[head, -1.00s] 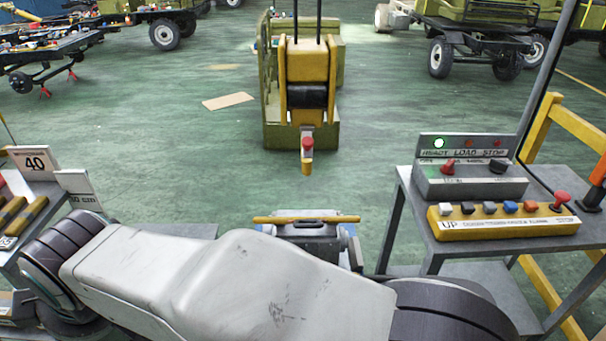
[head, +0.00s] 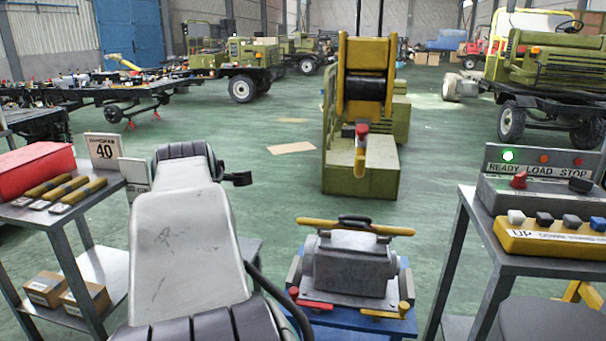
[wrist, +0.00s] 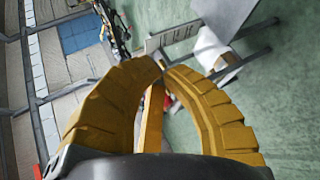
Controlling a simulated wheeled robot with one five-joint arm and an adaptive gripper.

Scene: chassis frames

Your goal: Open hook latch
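A yellow hoist hook block with a red top (head: 361,130) and a yellow lower part (head: 360,158) hangs in front of the olive hoist machine (head: 362,185) in the head view. It is too small to make out a latch clearly. My gripper (wrist: 162,68) shows in the wrist view as two curved yellow fingers. Their tips come together with nothing visibly held. A yellow bar (wrist: 150,118) shows between the fingers, seemingly beyond them. My gripper is not visible in the head view. The hook is not clearly visible in the wrist view.
A blue-based cart with a grey box (head: 350,265) and yellow bar stands front centre. A control table (head: 460,250) with a READY/LOAD/STOP panel (head: 540,175) is at right. A shelf with a red box (head: 35,170) is at left.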

